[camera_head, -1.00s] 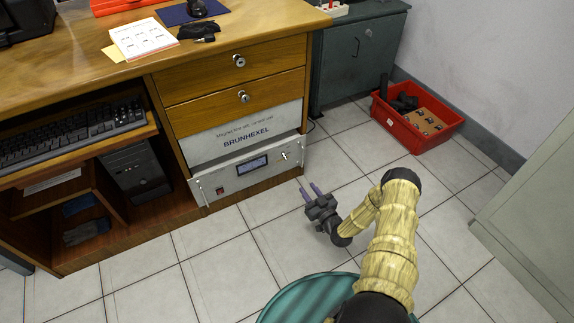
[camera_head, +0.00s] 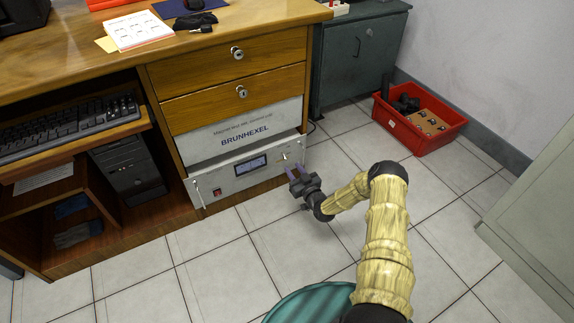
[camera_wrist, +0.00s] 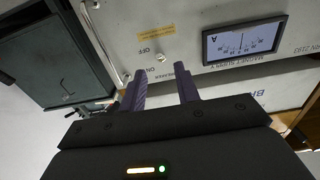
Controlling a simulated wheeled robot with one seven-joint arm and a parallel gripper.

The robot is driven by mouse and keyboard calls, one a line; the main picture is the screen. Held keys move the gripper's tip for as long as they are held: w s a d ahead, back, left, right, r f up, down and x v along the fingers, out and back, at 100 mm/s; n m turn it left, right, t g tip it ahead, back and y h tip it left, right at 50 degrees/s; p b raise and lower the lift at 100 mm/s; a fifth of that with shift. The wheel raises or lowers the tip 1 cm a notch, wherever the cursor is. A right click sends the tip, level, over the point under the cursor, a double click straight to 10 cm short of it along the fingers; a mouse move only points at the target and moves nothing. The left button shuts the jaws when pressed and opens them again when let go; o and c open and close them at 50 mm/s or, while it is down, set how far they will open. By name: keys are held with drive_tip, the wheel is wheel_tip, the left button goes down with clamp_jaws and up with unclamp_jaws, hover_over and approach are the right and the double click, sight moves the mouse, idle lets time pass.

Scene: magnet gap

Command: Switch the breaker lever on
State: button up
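The breaker lever (camera_head: 285,157) is a small pale toggle at the right end of the grey magnet supply panel (camera_head: 225,183). In the wrist view the lever (camera_wrist: 160,58) shows as a small light knob beside the OFF and ON labels; I cannot tell which way it is set. My gripper (camera_head: 294,170) is just in front of that end of the panel, pointing at it. In the wrist view my gripper (camera_wrist: 161,72) is open and empty, its two purple fingers apart, with the lever just beyond and between the tips. I see no contact.
A red crate (camera_head: 420,125) stands on the floor at right. Floor in front of the panel is clear.

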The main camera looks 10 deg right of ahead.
sight(286, 159)
drive_tip(key=b+x, duration=0.2)
drive_tip(key=x, duration=0.4)
drive_tip(key=shift+w+b, duration=0.1)
drive_tip(key=shift+b, duration=0.25)
clamp_jaws()
